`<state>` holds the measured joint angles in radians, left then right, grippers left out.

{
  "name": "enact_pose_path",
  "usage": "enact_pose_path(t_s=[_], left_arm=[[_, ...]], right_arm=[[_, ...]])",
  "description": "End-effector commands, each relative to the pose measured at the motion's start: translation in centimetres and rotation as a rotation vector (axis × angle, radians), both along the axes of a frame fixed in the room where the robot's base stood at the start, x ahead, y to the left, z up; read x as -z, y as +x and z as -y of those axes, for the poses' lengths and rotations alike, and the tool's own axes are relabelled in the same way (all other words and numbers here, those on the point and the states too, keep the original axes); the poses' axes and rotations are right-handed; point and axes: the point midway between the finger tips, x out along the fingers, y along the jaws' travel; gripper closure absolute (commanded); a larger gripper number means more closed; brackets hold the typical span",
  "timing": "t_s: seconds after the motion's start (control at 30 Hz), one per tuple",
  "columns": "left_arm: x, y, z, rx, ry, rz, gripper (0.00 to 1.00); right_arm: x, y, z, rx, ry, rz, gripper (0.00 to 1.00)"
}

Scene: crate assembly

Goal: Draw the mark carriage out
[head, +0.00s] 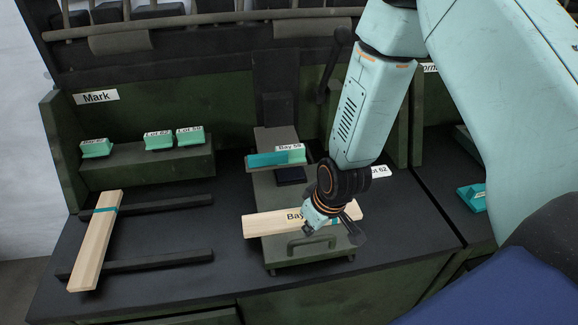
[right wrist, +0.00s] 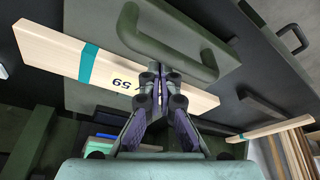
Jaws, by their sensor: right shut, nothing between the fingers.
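The Mark label (head: 97,97) is on the back panel at the left. The dark green carriage (head: 283,256) lies in the middle of the bench, with a bar handle (head: 313,244) at its near end. A pale wooden board (head: 265,222) with "Bay" lettering lies across it. My right gripper (head: 330,222) is shut and empty, over the board just behind the handle. In the right wrist view the closed fingertips (right wrist: 157,72) are close to the handle (right wrist: 165,50); I cannot tell whether they touch. My left gripper is not in view.
Another board (head: 95,240) with a teal band lies across two dark rails (head: 150,261) at the left. Several teal blocks (head: 159,141) stand on a green ledge. A labelled Bay 59 block (head: 285,157) sits on the carriage's back part. The bench near the carriage's front is clear.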

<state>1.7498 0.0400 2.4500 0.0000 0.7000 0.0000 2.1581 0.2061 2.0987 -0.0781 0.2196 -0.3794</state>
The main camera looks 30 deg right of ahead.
Motion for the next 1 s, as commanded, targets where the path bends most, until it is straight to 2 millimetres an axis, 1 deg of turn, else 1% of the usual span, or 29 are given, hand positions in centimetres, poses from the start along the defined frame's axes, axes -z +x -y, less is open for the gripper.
enact_pose_path(t_s=[0.03,0.1,0.6,0.9,1.0], left_arm=[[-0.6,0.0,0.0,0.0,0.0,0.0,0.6],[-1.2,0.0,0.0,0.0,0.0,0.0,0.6],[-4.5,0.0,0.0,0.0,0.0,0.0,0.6],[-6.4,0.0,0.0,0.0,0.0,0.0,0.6],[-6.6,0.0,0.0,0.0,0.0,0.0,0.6]], right_arm=[[-0.7,0.1,0.0,0.0,0.0,0.001,1.0],[-1.2,0.2,0.0,0.0,0.0,0.001,1.0],[-4.6,0.8,0.2,0.0,0.0,0.002,1.0],[-6.5,1.1,0.3,0.0,0.0,0.001,1.0],[-6.7,1.1,0.3,0.0,0.0,0.001,1.0]])
